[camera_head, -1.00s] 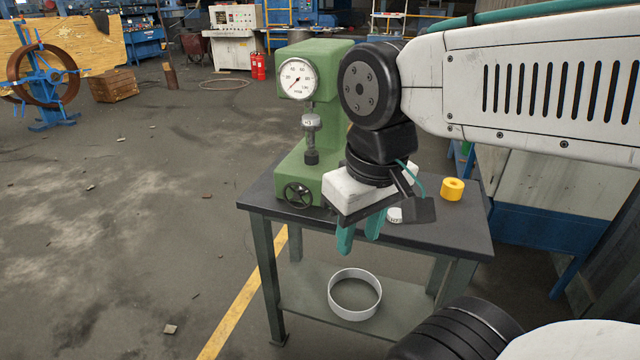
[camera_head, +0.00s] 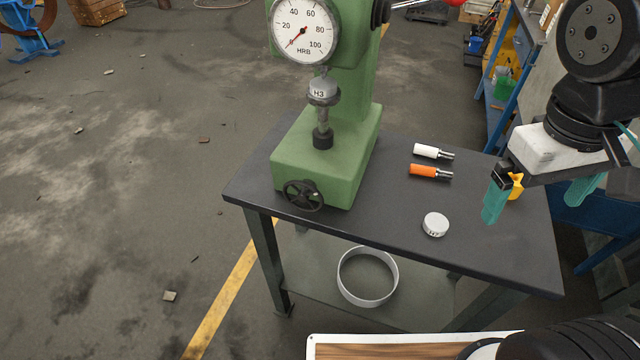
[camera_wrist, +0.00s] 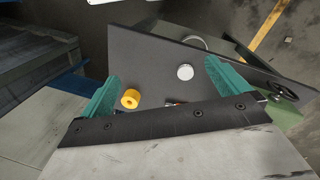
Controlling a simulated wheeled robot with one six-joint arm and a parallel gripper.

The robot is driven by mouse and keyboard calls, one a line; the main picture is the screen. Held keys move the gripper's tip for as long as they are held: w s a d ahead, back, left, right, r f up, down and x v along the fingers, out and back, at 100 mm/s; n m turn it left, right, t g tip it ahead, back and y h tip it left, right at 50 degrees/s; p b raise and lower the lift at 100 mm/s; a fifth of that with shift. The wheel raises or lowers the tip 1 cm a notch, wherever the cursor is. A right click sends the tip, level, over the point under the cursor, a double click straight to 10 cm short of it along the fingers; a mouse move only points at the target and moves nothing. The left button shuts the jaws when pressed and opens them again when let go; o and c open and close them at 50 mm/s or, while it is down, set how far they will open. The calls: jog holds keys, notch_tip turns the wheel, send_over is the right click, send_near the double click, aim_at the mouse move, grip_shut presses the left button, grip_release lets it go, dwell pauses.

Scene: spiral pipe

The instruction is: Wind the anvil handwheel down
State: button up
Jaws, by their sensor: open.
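The anvil handwheel (camera_head: 303,195) is a small dark spoked wheel low on the front of the green hardness tester (camera_head: 320,165). It also shows at the right edge of the wrist view (camera_wrist: 281,90). My gripper (camera_head: 540,197) is open with two teal fingers, over the right end of the table, well away from the handwheel. In the wrist view my gripper (camera_wrist: 165,82) has nothing between its fingers.
The dark table (camera_head: 400,200) bears a white puck (camera_head: 435,224), a white-handled tool (camera_head: 432,152), an orange-handled tool (camera_head: 429,171) and a yellow ring (camera_head: 516,185) partly behind a finger. A white hoop (camera_head: 368,276) lies on the lower shelf.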

jog(key=w+a+f+n+h, duration=0.4)
jog(key=w+n+h, duration=0.2)
jog(key=w+h, duration=0.1)
jog(key=n+t+y, duration=0.3)
jog(key=n+t, duration=1.4)
send_near(302, 199)
jog(key=w, duration=0.3)
jog(key=x, duration=0.3)
jog(key=d+x, duration=0.1)
jog(key=x, duration=0.3)
jog(key=shift+c, duration=0.3)
jog(key=c, duration=0.9)
